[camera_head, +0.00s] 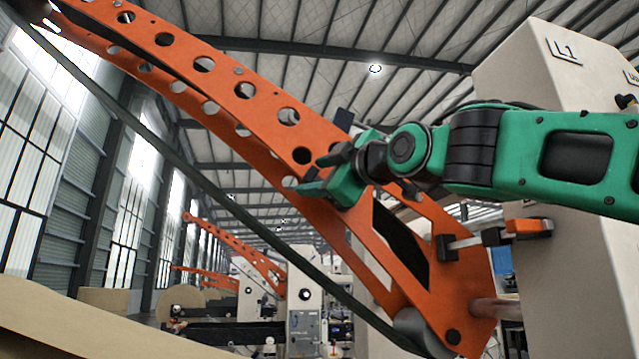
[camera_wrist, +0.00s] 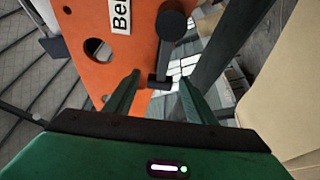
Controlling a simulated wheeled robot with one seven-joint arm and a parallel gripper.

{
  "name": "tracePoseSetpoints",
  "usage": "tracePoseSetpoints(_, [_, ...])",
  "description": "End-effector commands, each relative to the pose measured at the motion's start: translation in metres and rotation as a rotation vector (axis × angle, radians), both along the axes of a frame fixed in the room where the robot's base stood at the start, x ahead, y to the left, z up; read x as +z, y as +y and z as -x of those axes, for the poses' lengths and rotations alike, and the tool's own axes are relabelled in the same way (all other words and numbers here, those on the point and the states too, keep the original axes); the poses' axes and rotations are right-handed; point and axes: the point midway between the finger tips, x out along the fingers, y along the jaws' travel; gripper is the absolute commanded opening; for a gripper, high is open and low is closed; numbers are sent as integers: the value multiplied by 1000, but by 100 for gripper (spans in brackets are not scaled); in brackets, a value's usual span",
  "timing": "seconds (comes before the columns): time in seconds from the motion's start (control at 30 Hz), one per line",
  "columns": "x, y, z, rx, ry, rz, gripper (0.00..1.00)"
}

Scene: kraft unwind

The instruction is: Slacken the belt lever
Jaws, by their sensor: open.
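The belt lever (camera_wrist: 170,28) is a dark piece with a round end, mounted against an orange perforated arm (camera_wrist: 92,20) that carries a partly cut-off label starting "Bel" (camera_wrist: 121,14). Its shank runs down in the wrist view to a small dark foot between my fingertips. My gripper (camera_wrist: 159,80) is open, one green finger on each side of that foot; contact cannot be told. In the head view my gripper (camera_head: 318,176) is at the face of the orange arm (camera_head: 240,110), and the lever cannot be clearly made out there.
A dark belt (camera_head: 200,180) runs diagonally below the orange arm to a grey roller (camera_head: 420,330). A cream machine housing (camera_head: 560,100) stands at the right. A metal bar with an orange block (camera_head: 530,227) joins the arm's lower end. More machines stand behind.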

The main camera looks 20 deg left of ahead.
Motion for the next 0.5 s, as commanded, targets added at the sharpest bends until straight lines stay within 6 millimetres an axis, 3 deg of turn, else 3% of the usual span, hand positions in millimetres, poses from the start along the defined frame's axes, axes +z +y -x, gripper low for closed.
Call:
tracePoseSetpoints(0.07, [0, 0, 0, 0, 0, 0, 50])
tracePoseSetpoints(0.1, [0, 0, 0, 0, 0, 0, 45])
tracePoseSetpoints(0.3, [0, 0, 0, 0, 0, 0, 0])
tracePoseSetpoints(0.5, [0, 0, 1, 1, -4, 6, 0])
